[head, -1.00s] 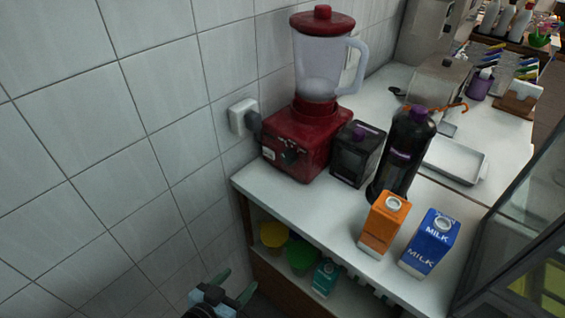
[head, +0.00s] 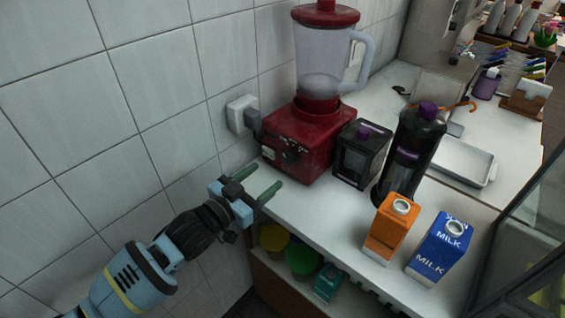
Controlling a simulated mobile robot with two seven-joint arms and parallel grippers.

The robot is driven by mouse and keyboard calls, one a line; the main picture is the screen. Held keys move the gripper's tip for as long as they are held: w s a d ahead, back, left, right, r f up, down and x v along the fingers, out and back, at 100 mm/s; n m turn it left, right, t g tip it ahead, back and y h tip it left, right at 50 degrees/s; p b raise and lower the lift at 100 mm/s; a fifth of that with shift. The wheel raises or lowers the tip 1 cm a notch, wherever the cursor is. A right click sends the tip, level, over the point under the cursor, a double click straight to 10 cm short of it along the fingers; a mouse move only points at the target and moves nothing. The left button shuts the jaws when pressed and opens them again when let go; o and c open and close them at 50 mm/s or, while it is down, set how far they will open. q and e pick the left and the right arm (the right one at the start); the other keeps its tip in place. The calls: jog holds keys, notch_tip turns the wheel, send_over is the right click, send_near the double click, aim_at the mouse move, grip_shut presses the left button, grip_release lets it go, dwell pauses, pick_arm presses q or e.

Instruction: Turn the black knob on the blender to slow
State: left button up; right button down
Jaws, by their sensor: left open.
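The blender with a red base (head: 308,139) and a clear jug (head: 322,62) under a red lid stands on the white counter against the tiled wall. Its black knob (head: 291,154) is on the front face of the base, small and dark; its setting cannot be read. My left gripper (head: 262,181) comes in from the lower left, with its two green fingers apart and empty. It is in front of the base, a little left of and below the knob in the picture, and appears apart from it. My right gripper is not in view.
A wall socket (head: 242,114) with a plug is left of the blender. A black container (head: 360,153), a dark bottle (head: 409,155), an orange carton (head: 391,229) and a blue milk carton (head: 440,248) stand to the right. Coloured tubs sit on the shelf below.

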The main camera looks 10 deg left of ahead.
aim_at(287, 159)
pick_arm(q)
jog(key=shift+x, duration=3.9)
jog(key=shift+c, duration=0.2)
jog(key=c, duration=0.9)
